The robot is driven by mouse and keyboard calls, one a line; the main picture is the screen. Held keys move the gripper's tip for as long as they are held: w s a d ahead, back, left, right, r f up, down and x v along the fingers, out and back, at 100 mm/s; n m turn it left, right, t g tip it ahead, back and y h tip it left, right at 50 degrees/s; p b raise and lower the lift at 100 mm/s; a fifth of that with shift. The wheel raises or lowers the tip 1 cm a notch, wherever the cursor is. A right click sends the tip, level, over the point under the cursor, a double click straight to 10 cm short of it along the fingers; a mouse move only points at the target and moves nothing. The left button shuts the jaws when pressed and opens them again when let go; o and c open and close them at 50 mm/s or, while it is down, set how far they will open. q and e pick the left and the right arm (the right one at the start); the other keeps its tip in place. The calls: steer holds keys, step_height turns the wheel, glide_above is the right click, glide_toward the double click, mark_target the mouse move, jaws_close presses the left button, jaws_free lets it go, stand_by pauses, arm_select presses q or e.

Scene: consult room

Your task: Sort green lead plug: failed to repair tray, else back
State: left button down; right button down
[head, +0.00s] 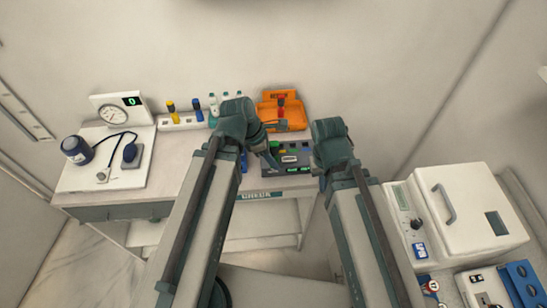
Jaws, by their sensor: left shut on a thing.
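My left gripper (270,157) is at the left side of a dark tester box (300,158) on the table. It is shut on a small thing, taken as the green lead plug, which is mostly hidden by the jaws. The tester has coloured spots along its back, a pale label and small lit green marks in front. An orange tray (294,118) stands behind it with a red piece in it. A white rack (184,122) at the back holds yellow and blue pieces. My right gripper (327,165) is right of the tester; its jaws cannot be made out.
Teal-capped bottles (212,108) stand behind my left arm. A white cabinet (465,215) is at the right.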

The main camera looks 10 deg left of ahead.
arm_select(q)
steer(key=shift+r, duration=0.1)
step_height(320, 180, down, 7)
steer(key=b, duration=0.7)
